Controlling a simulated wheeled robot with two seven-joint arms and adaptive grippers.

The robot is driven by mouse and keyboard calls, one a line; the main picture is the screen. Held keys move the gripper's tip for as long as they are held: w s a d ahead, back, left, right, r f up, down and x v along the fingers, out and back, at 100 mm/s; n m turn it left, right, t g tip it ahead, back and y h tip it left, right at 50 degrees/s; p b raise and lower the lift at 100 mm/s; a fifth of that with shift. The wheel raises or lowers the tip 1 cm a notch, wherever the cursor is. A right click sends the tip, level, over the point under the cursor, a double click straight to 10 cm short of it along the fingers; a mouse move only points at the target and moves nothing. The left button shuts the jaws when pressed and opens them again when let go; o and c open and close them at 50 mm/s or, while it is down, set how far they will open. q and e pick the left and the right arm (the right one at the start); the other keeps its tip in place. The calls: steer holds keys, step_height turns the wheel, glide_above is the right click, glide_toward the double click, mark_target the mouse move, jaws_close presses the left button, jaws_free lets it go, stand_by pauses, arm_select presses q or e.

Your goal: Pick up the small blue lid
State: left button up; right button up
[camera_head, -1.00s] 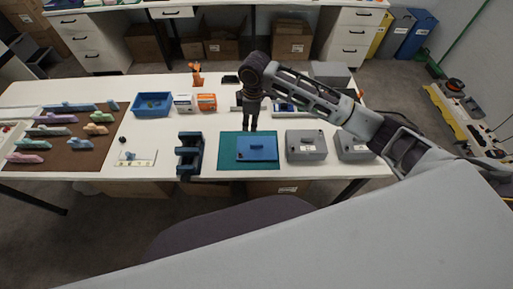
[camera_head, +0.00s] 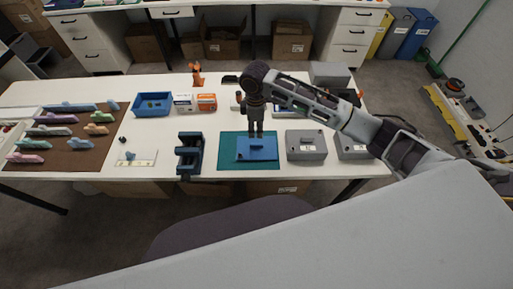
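The small blue lid (camera_head: 266,154) lies flat on a teal mat (camera_head: 227,160) near the front edge of the white table. A small raised grip shows on its top. My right gripper (camera_head: 256,135) points down just above the far part of the lid. Its two dark fingers look slightly apart, with nothing seen between them. The fingertips appear close to the lid's grip, but I cannot tell whether they touch. My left gripper is not in view.
Grey boxes (camera_head: 306,152) stand right of the mat. A dark blue holder (camera_head: 190,158) stands left of it. A blue bin (camera_head: 153,111), small cartons (camera_head: 206,102) and an orange figure (camera_head: 197,79) are farther back. A brown mat (camera_head: 75,150) with several coloured pieces lies at left.

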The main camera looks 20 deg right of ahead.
glide_above(257, 144)
steer(key=shift+a+f, duration=0.15)
steer(key=shift+f, duration=1.35)
steer(key=shift+a+f, duration=0.1)
steer(key=shift+f, duration=1.4)
steer(key=shift+w+d+f+p, duration=0.15)
steer(key=shift+f+p, duration=0.3)
steer(key=shift+f, duration=2.15)
jaws_close()
